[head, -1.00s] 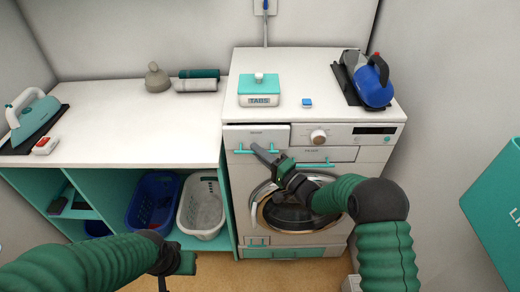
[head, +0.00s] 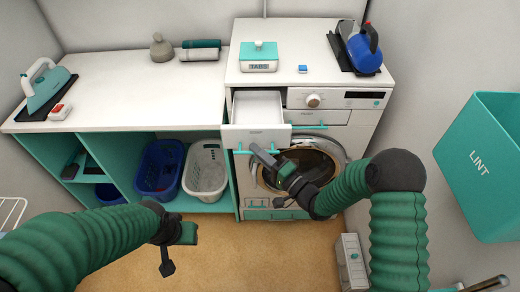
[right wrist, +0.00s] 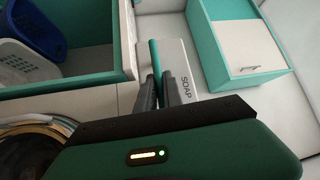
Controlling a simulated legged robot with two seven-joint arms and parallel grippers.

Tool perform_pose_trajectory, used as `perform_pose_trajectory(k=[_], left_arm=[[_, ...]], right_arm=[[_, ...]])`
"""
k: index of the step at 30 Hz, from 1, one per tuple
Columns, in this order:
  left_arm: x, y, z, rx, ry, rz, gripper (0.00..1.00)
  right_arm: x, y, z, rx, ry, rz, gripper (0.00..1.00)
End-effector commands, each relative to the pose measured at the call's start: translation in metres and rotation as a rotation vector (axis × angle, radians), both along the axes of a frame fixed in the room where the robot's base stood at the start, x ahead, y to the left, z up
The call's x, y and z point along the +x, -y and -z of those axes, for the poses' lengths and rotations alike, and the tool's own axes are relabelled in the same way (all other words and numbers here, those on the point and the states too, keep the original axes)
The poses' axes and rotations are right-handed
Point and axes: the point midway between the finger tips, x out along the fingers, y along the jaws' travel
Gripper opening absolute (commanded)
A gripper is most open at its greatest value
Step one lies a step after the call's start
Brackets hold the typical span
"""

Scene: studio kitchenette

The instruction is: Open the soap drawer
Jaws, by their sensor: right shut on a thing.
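The soap drawer (head: 257,116) at the washing machine's top left is pulled out, and its white inside shows from above. Its front has a teal handle (head: 242,151) and the word SOAP, which reads clearly in the right wrist view (right wrist: 183,75). My right gripper (head: 253,148) is at the drawer front, shut on the handle; in the right wrist view its dark fingers (right wrist: 159,90) meet the teal bar. My left gripper (head: 176,248) hangs low in front of the shelf, away from the drawer; its jaw state is unclear.
The washing machine (head: 365,120) has a round door (head: 310,165) below the drawer. A teal LINT bin (head: 485,165) is at the right.

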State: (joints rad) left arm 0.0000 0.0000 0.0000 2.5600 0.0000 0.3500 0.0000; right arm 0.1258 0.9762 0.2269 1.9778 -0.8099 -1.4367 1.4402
Motion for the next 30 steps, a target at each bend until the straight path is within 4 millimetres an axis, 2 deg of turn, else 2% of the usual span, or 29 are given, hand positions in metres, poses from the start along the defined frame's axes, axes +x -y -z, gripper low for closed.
perform_pose_trajectory(k=[1, 6, 7, 11, 23, 26, 30], left_arm=[[0.0, 0.0, 0.001, 0.0, 0.0, 0.0, 0.36], [0.0, 0.0, 0.001, 0.0, 0.0, 0.0, 0.36], [0.0, 0.0, 0.001, 0.0, 0.0, 0.0, 0.36], [0.0, 0.0, 0.001, 0.0, 0.0, 0.0, 0.36], [0.0, 0.0, 0.001, 0.0, 0.0, 0.0, 0.36], [0.0, 0.0, 0.003, 0.0, 0.0, 0.0, 0.36], [0.0, 0.0, 0.006, 0.0, 0.0, 0.0, 0.36]], right_arm=[[-0.004, -0.007, 0.003, 0.0, -0.01, -0.016, 0.0], [-0.004, -0.007, 0.004, 0.0, -0.01, -0.016, 0.0], [-0.004, -0.007, 0.004, -0.001, -0.01, -0.017, 0.15], [-0.003, -0.005, 0.003, 0.0, -0.008, -0.012, 0.32], [-0.007, 0.008, 0.003, 0.002, -0.003, -0.003, 0.32], [-0.02, 0.021, 0.006, 0.002, -0.005, -0.001, 0.32], [-0.048, 0.05, 0.013, 0.001, -0.006, 0.001, 0.32]])
